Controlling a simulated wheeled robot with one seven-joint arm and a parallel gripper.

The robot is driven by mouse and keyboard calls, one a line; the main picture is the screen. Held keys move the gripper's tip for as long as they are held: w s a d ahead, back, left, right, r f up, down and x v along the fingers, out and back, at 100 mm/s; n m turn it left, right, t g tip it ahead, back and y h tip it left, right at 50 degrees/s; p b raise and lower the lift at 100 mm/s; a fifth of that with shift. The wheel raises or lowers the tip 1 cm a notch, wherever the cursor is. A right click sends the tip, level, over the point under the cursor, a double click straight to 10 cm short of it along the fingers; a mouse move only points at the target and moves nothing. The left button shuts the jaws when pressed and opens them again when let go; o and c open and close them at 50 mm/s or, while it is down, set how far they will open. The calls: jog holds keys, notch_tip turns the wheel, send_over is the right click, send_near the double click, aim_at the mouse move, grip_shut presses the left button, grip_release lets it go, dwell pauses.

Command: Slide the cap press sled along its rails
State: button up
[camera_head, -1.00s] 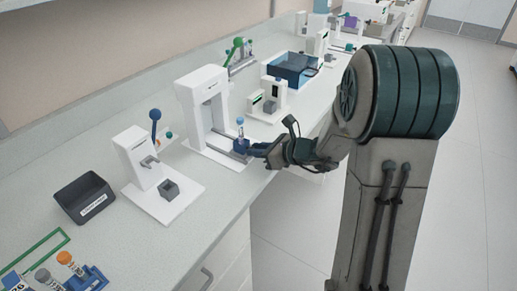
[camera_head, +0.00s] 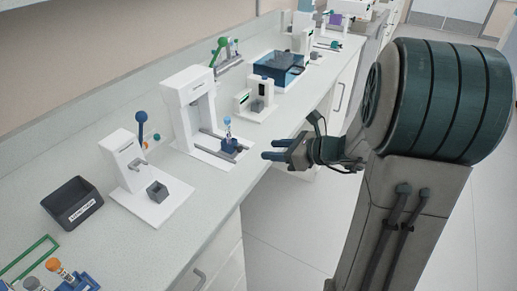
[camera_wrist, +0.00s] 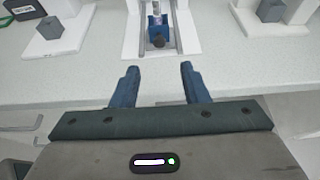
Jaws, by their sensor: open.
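The cap press (camera_head: 188,88) is a white arch on a white base on the bench. Two grey rails (camera_head: 212,134) run from under the arch toward the bench's front edge.
A white device with a blue-knobbed lever (camera_head: 130,165) and a dark labelled bin (camera_head: 72,204) stand to the left. A small white device (camera_head: 258,98) and a blue transparent box (camera_head: 279,68) stand to the right. Free floor lies in front of the bench.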

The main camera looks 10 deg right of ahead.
jog(key=v, duration=0.4)
jog(key=shift+d, duration=0.1)
dwell(0.4)
